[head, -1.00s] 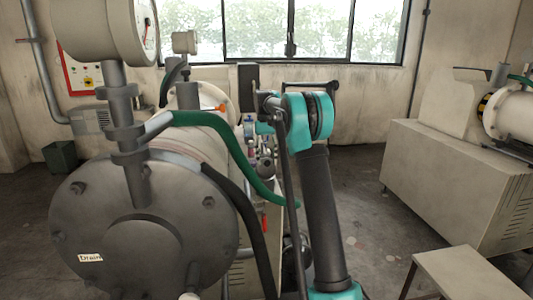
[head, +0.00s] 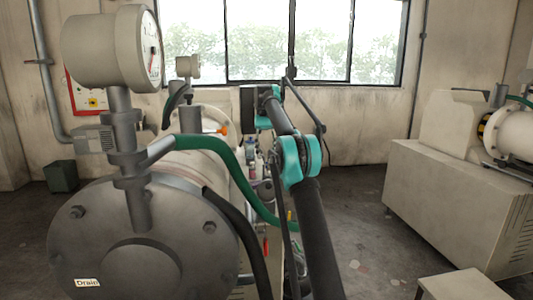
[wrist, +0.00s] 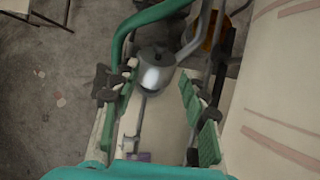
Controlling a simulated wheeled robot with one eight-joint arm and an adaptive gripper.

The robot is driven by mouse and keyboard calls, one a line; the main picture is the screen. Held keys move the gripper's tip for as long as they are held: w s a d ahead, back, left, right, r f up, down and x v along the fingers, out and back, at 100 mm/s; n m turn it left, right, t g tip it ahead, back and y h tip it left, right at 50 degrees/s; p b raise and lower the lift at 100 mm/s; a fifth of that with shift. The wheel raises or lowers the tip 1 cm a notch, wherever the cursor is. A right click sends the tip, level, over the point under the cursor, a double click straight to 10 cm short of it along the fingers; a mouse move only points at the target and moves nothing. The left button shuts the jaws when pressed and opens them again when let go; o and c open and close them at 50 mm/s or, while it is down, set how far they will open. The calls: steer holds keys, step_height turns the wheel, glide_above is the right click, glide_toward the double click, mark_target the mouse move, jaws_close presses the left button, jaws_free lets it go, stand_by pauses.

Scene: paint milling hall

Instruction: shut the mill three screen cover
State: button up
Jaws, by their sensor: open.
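No part can be told for sure as the mill three screen cover, and no mill number is readable. A mill (head: 145,240) with a big grey bolted end flange and a "Drain" label fills the left foreground of the head view. In the wrist view my gripper (wrist: 154,84) is open, its green-padded fingers apart. A round silver fitting (wrist: 155,72) with a dark hole or knob on top shows between and beyond the fingers; contact cannot be told. In the head view my gripper cannot be made out behind my arm and the mill fittings.
A pressure gauge (head: 112,47) rises on a pipe above the mill. A green hose (head: 225,155) and a black hose (head: 240,230) curve along its right side. Another machine (head: 455,195) stands at right, with a low table (head: 458,287) in front. Bare floor (head: 365,220) lies between.

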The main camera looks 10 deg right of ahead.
steer(key=shift+r, duration=0.1)
steer(key=shift+c, duration=0.3)
steer(key=shift+r, duration=0.1)
steer(key=c, duration=0.5)
steer(key=shift+s+r+t, duration=0.2)
steer(key=shift+r+t, duration=0.15)
steer(key=shift+t, duration=0.45)
jaws_close()
steer(key=s+t, duration=1.1)
steer(key=s, duration=0.2)
glide_above(270, 190)
step_height(270, 190, down, 10)
steer(key=shift+r, duration=0.15)
steer(key=shift+w+f, duration=0.4)
steer(key=shift+w, duration=0.05)
